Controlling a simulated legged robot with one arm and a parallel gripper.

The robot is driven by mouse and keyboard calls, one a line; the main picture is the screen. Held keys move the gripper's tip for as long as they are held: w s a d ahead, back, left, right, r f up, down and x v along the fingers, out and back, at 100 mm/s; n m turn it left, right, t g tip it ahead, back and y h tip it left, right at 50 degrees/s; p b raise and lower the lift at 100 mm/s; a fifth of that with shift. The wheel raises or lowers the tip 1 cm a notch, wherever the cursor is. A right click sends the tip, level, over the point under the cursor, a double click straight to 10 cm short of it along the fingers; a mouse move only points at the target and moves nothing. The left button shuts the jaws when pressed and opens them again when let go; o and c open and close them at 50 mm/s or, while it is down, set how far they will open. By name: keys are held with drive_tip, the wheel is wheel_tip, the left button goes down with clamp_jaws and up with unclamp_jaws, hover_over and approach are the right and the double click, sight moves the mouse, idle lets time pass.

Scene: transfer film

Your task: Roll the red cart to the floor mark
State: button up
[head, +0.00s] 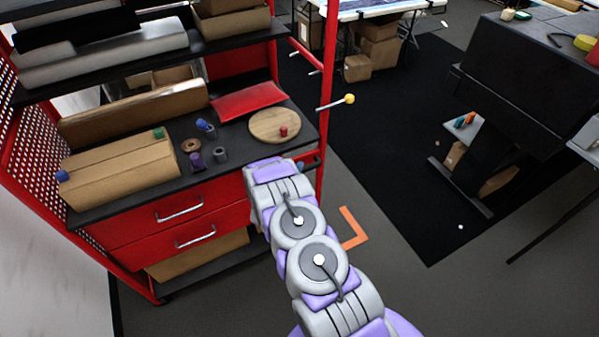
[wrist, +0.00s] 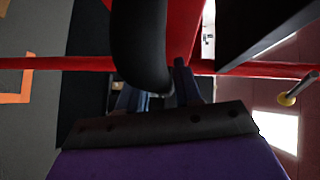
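The red cart (head: 327,105) is a tall red frame with dark shelves and drawers, at the left of the head view. Its red frame also crosses the wrist view (wrist: 85,63). The orange floor mark (head: 354,238) is a corner shape on the grey floor, right of the cart and partly behind my arm. It also shows at the left of the wrist view (wrist: 14,98). My gripper (wrist: 158,85) is at the cart's right end, its fingertips apart, with a thick black bar (wrist: 142,45) over the gap. I cannot tell if they press on it. The arm hides the gripper in the head view.
The cart carries cardboard boxes (head: 118,172), a round wooden board (head: 274,125), a red packet (head: 247,100) and small spools. A yellow-tipped rod (head: 349,99) sticks out from its frame. A black mat (head: 405,150) and a dark bench (head: 525,70) lie to the right.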

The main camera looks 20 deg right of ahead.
clamp_jaws()
drive_tip(key=shift+s+d, duration=0.1)
drive_tip(key=shift+d, duration=0.05)
